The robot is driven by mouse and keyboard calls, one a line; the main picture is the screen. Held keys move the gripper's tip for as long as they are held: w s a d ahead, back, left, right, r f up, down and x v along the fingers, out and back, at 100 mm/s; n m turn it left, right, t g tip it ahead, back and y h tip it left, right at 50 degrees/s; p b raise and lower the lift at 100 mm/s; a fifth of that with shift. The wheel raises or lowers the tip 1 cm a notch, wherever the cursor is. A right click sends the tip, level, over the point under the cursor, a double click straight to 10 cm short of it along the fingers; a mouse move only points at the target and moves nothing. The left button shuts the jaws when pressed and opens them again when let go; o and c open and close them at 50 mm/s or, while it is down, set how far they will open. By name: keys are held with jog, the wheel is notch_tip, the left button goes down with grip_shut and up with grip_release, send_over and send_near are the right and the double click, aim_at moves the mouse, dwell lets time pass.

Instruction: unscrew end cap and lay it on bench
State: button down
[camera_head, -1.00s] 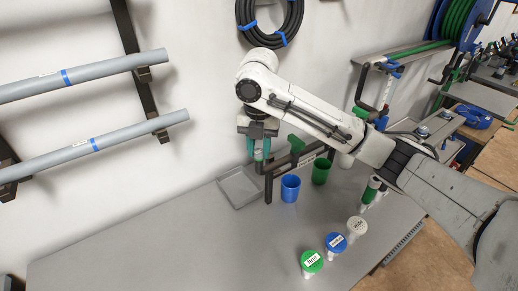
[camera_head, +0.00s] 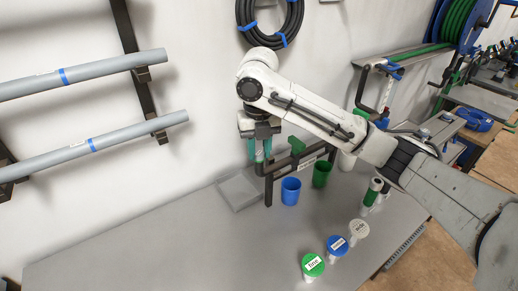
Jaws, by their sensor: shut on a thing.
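My gripper (camera_head: 260,152) points down at the left end of the manifold (camera_head: 305,162), which stands on a dark frame at the back of the bench (camera_head: 150,245). Its teal fingers are shut on a small part there, which I take to be the end cap. The cap is mostly hidden between the fingers, and I cannot tell whether it is still on the pipe. A green valve handle (camera_head: 296,145) stands just right of my gripper.
A shallow grey tray (camera_head: 224,194) lies below left of my gripper. A blue cup (camera_head: 290,191) and a green cup (camera_head: 321,173) are at the manifold. Green-, blue- and white-lidded containers (camera_head: 313,266) stand at the front right. The left bench is clear.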

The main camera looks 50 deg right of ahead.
jog(key=shift+f+n+b, duration=0.1)
jog(key=shift+n+b, duration=0.25)
jog(key=shift+n, duration=0.55)
jog(key=c, duration=0.8)
grip_release()
jog(key=shift+o, duration=0.2)
jog(key=shift+r, duration=0.25)
jog(key=shift+r+p, duration=0.35)
jog(key=shift+p, duration=0.25)
jog(key=shift+r+p, duration=0.3)
jog(key=shift+r, duration=0.05)
grip_shut()
